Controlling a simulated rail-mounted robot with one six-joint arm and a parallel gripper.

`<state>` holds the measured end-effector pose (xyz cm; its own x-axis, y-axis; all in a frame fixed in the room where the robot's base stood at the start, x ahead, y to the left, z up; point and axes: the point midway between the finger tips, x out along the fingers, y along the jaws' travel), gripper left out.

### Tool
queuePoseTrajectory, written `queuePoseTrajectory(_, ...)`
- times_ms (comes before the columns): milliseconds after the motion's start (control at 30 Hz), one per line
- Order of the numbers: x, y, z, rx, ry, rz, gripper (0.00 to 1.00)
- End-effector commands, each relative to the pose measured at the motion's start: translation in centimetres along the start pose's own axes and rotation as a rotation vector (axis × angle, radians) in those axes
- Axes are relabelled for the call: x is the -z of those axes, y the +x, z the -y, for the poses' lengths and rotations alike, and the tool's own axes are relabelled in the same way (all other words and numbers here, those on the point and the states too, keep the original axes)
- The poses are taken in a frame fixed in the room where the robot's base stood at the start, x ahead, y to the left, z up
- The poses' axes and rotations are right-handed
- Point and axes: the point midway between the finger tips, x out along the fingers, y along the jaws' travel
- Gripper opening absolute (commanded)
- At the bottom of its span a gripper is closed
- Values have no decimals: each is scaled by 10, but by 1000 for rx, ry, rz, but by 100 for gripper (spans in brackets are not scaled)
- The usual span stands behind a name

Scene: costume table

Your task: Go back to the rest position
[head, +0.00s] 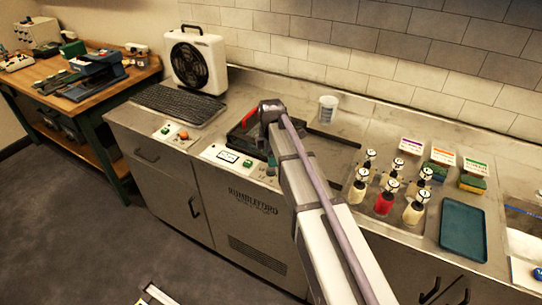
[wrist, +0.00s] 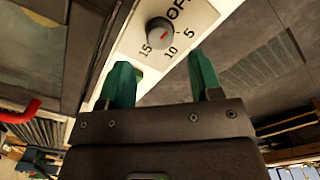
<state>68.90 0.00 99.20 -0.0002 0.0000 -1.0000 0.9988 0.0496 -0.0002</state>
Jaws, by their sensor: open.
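My gripper (wrist: 161,65) is open, with two green fingers apart and nothing between them in the wrist view. It is close to a white timer panel (wrist: 120,50) with a dial (wrist: 161,31) marked OFF, 5, 10 and 15. In the head view my gripper (head: 271,160) is mostly hidden by my arm; only a bit of green shows at the front edge of the counter, by the cabinet's control panel (head: 228,157). My arm reaches from the bottom right up to there.
A dark press-like unit (head: 243,138) with a red handle (head: 250,114) sits behind my gripper. A fan (head: 197,62) and drying rack (head: 178,104) stand left.

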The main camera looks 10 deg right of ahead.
Motion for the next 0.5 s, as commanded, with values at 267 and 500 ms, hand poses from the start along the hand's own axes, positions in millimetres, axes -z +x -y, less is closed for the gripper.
queuePoseTrajectory(267,0,-56,0,0,0,0,59)
queuePoseTrajectory(500,0,-53,0,0,0,0,59)
